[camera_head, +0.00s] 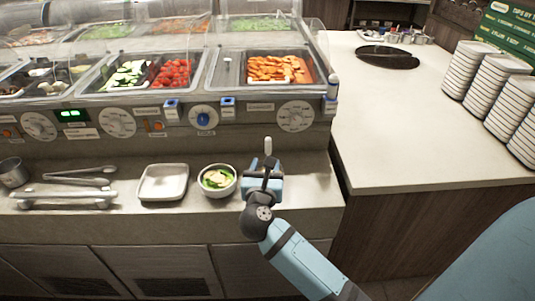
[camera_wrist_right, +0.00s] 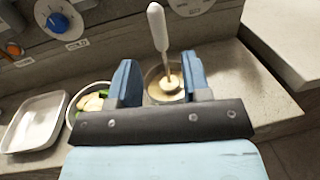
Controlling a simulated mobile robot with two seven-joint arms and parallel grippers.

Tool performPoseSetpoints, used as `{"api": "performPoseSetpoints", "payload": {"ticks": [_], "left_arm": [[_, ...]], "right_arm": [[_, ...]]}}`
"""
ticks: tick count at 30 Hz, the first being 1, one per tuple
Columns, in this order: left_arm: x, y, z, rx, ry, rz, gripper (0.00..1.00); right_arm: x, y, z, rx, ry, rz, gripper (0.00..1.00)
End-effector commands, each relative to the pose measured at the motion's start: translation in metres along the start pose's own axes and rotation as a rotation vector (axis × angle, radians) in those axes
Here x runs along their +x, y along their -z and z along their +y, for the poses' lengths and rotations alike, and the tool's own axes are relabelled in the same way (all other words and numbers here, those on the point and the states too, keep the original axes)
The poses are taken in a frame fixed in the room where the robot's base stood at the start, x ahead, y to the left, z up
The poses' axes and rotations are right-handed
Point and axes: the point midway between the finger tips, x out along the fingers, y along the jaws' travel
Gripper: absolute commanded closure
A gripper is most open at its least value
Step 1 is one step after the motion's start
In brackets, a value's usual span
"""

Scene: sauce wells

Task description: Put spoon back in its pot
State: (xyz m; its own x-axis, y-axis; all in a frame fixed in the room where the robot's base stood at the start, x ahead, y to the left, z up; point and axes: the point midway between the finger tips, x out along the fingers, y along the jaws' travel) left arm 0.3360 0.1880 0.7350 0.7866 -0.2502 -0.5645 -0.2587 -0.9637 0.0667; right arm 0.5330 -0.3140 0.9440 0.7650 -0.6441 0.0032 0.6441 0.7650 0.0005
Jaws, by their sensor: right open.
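A spoon with a white handle (camera_wrist_right: 157,28) and a thin brown stem stands nearly upright in the right wrist view. Its lower end is in a round pot (camera_wrist_right: 153,92) of pale sauce, between my fingers in the picture. My right gripper (camera_wrist_right: 162,62) is open, with a blue finger on each side of the stem and no visible grip on it. In the head view the spoon's handle (camera_head: 268,145) rises just behind my right gripper (camera_head: 264,168), which hides most of the pot. I cannot tell the exact gap between fingers and spoon. My left gripper is out of view.
A bowl of salad (camera_head: 217,191) stands just left of my right gripper, with a square white dish (camera_head: 163,168) further left. Tongs (camera_head: 65,201) lie at the far left. The food counter with knobs (camera_head: 295,116) rises behind. A pale worktop (camera_head: 410,130) lies to the right.

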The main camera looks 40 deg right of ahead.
Motion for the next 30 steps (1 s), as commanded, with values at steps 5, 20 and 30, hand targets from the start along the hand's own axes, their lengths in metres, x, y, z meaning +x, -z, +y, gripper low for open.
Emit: {"api": "performPoseSetpoints", "payload": {"ticks": [5,20,30], "left_arm": [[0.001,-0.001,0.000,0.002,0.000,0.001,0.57],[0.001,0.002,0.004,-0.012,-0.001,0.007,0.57],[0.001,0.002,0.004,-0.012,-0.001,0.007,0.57]], "right_arm": [[-0.023,0.001,0.000,0.000,-0.001,0.001,0.56],[-0.128,0.026,0.036,-1.352,-0.365,-0.748,0.56],[-0.223,0.179,-0.003,-2.614,-0.814,-1.390,0.56]]}}
